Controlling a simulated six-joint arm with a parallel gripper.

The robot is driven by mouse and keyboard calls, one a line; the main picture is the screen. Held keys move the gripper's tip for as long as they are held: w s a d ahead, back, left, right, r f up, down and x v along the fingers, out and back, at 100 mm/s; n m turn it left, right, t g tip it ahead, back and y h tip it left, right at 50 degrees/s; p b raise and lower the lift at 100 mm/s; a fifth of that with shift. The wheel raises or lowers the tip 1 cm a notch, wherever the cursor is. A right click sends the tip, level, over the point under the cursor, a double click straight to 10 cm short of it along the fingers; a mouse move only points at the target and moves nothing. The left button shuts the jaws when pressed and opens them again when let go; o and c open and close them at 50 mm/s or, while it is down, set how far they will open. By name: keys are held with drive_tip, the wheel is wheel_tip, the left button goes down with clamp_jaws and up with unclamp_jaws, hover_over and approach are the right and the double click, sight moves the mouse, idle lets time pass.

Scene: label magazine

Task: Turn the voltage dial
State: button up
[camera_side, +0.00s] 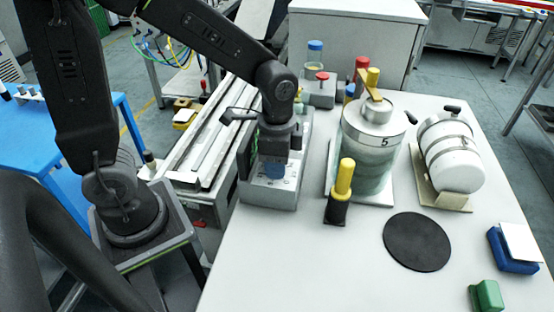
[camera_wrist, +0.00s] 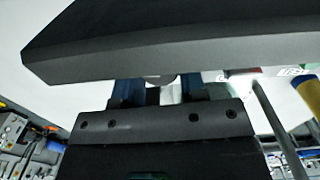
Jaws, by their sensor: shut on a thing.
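My gripper (camera_side: 275,172) points down at the sloped face of a grey instrument box (camera_side: 268,196) near the table's left edge. Its blue fingertips are down at the face. In the wrist view, my gripper (camera_wrist: 160,90) has its two blue fingers on either side of a small rounded grey dial (camera_wrist: 159,79), and it is shut on it. In the side view the fingers hide the dial, and its setting cannot be read.
Right of the box stand a black holder with a yellow-handled tool (camera_side: 343,178), a metal canister marked 5 (camera_side: 368,150) and a white cylinder on a cradle (camera_side: 450,160). A black round mat (camera_side: 416,242) lies in front. The table's near middle is clear.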

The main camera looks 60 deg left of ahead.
drive_tip(key=o, duration=0.9)
drive_tip(key=shift+r, duration=0.1)
wheel_tip(320, 180, up, 14)
drive_tip(key=shift+f, duration=0.15)
drive_tip(key=shift+s, duration=0.1)
drive_tip(key=s+a+n+t, duration=0.1)
drive_tip(key=s+n+t, duration=0.1)
drive_tip(key=s+a+f+n+t, duration=0.1)
drive_tip(key=s+n, duration=0.2)
drive_tip(key=s+a+n+t, duration=0.2)
drive_tip(key=s+n, duration=0.1)
drive_tip(key=shift+s+a+f+t, duration=0.1)
drive_tip(key=shift+s+f+t, duration=0.05)
drive_tip(key=shift+f+t, duration=0.2)
